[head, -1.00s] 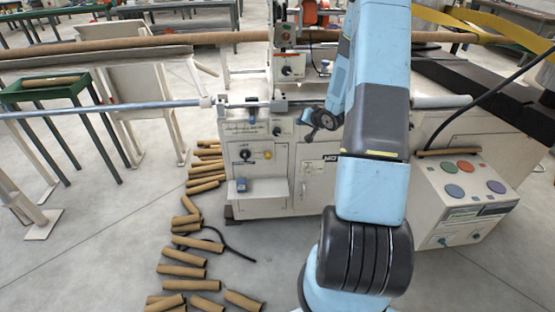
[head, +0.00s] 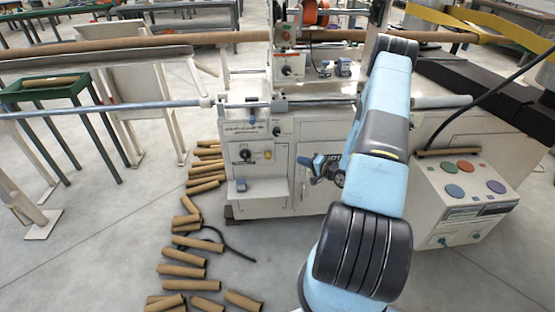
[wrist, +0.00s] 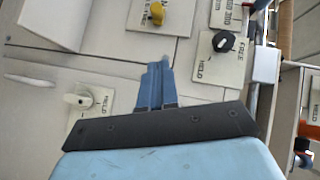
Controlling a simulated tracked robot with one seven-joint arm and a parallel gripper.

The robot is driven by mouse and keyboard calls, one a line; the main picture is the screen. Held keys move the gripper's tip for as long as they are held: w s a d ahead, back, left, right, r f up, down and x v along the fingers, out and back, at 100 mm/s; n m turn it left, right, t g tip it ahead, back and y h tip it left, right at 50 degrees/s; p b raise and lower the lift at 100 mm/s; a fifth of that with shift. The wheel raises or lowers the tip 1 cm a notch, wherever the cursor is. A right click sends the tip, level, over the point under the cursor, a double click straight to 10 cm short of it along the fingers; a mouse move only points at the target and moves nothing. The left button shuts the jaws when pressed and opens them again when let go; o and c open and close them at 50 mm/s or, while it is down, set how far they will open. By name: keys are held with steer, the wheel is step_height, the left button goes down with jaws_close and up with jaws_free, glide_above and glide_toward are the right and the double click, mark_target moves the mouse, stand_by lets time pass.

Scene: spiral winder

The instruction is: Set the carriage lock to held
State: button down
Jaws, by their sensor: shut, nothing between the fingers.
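In the wrist view, a black knob (wrist: 223,41) sits on a white plate lettered HELD and FREE. A pale knob (wrist: 80,98) sits on another plate that also shows HELD. I cannot tell from the lettering which is the carriage lock, and the exact setting of each knob is unclear. My gripper (wrist: 165,60) is shut and empty, its blue fingers in front of the cabinet face between these knobs, apart from both. In the head view, my gripper (head: 303,161) is in front of the winder cabinet, right of the small black knob (head: 277,129).
A yellow knob (wrist: 157,12) is at the top of the wrist view. In the head view, a blue item lies on the cabinet shelf (head: 262,192). A button console (head: 460,215) stands right. Cardboard tubes (head: 185,270) litter the floor at left.

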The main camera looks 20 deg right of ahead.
steer(key=shift+s+f, duration=0.1)
stand_by(0.3)
glide_toward(270, 154)
steer(key=w, duration=0.4)
steer(key=shift+a+f, duration=0.65)
steer(key=shift+f, duration=0.15)
steer(key=shift+w+a+f, duration=0.2)
steer(key=shift+a, duration=0.4)
steer(key=shift+w+a, duration=0.25)
steer(key=shift+a, duration=0.6)
steer(key=shift+w+a, duration=0.25)
steer(key=shift+a, duration=0.55)
steer(key=shift+w+a, duration=0.25)
steer(key=shift+a, duration=0.6)
steer(key=shift+d+r, duration=0.1)
